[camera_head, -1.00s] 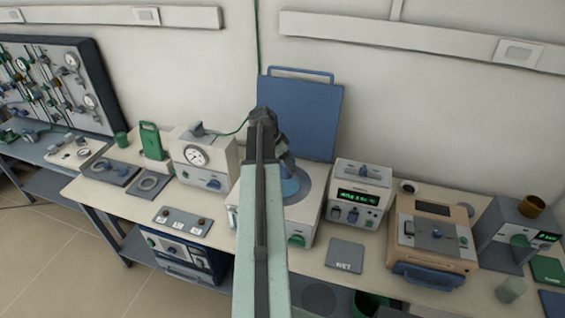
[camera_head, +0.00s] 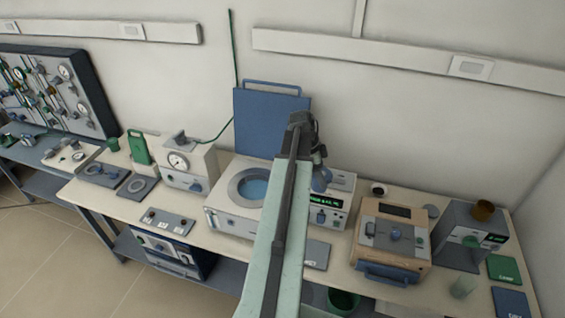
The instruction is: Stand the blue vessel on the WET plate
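The blue vessel (camera_head: 321,180) hangs at the end of my arm, in front of the white box with the green display. My gripper (camera_head: 318,160) appears shut on its upper part; the fingers are small and dark, so the grip is not shown clearly. The WET plate (camera_head: 317,254) is a flat grey square near the bench's front edge, below the vessel in the picture. My arm covers its left part and its lettering. The vessel is apart from the plate.
A white bath with a round opening (camera_head: 227,212) stands left of my arm, its blue lid (camera_head: 270,125) raised. The display box (camera_head: 328,215) is behind the plate. A beige furnace (camera_head: 390,245) stands right of it. A clear cup (camera_head: 463,287) is farther right.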

